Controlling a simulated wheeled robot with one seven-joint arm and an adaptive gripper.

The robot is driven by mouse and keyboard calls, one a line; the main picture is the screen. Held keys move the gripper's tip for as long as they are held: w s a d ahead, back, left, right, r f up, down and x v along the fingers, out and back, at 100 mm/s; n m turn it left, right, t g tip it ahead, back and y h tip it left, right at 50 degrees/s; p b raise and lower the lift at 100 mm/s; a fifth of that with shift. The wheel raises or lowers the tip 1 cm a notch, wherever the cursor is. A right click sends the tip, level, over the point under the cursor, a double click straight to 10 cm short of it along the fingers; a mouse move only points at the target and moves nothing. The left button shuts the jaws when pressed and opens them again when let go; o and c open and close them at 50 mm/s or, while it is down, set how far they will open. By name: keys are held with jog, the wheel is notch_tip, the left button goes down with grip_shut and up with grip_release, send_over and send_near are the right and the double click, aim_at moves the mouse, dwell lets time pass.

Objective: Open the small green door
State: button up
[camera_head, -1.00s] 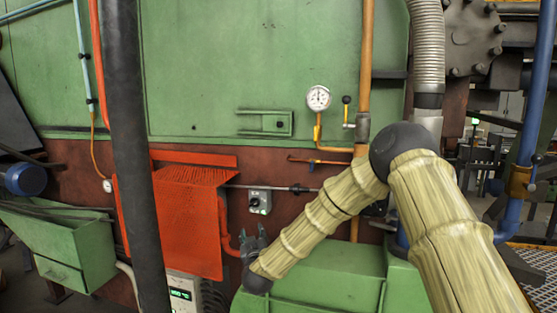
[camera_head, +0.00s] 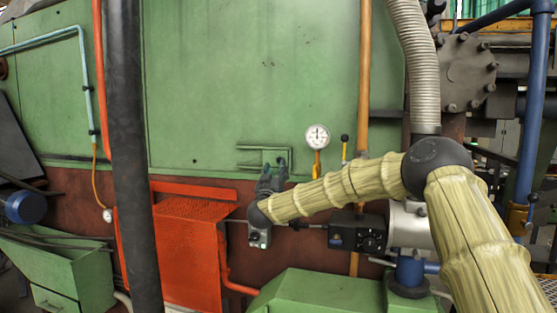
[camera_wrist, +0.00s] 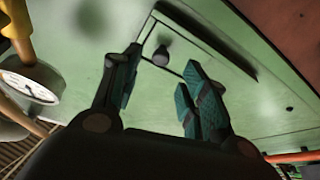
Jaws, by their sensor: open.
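The small green door (camera_head: 254,155) is on the green furnace wall, just above the red-brown band and left of the gauge. It looks shut. In the wrist view its panel (camera_wrist: 178,66) shows dark outlines and a short dark round knob (camera_wrist: 161,55). My gripper (camera_head: 273,167) is at the lower right part of the door in the head view and hides some of it. In the wrist view my gripper (camera_wrist: 158,62) is open and empty, with one finger on each side of the knob. I cannot tell whether a finger touches it.
A white dial gauge (camera_head: 318,136) stands close to the right of my gripper, with an orange pipe (camera_head: 364,90) beyond it. An orange perforated guard (camera_head: 187,255) is at lower left. A dark vertical post (camera_head: 133,160) stands in front. A green housing (camera_head: 335,292) is below my arm.

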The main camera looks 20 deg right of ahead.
aim_at(279, 161)
jog(key=shift+p+x, duration=1.05)
jog(key=shift+x, duration=1.5)
grip_shut()
